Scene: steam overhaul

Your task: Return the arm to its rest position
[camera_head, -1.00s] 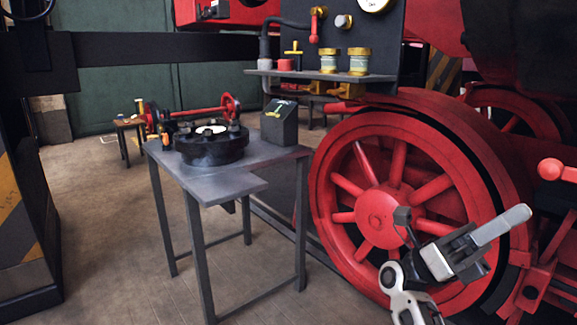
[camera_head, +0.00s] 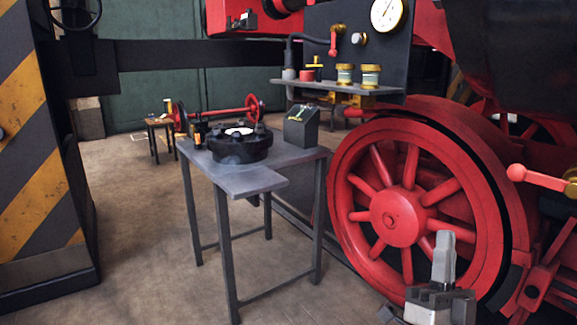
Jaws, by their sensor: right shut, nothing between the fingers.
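My right gripper (camera_head: 445,255) is at the lower right of the head view, in front of the red spoked wheel (camera_head: 392,215). Its fingers are together, pointing up, and hold nothing. Only the gripper and a bit of its mount show; the rest of the right arm is below the picture edge. My left gripper is not in the picture.
A grey metal table (camera_head: 262,180) stands left of the wheel, bearing a black bolted flange (camera_head: 240,148) and a dark box (camera_head: 301,126). A shelf (camera_head: 335,88) with jars is behind. A striped pillar (camera_head: 25,150) stands left. Floor between is clear.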

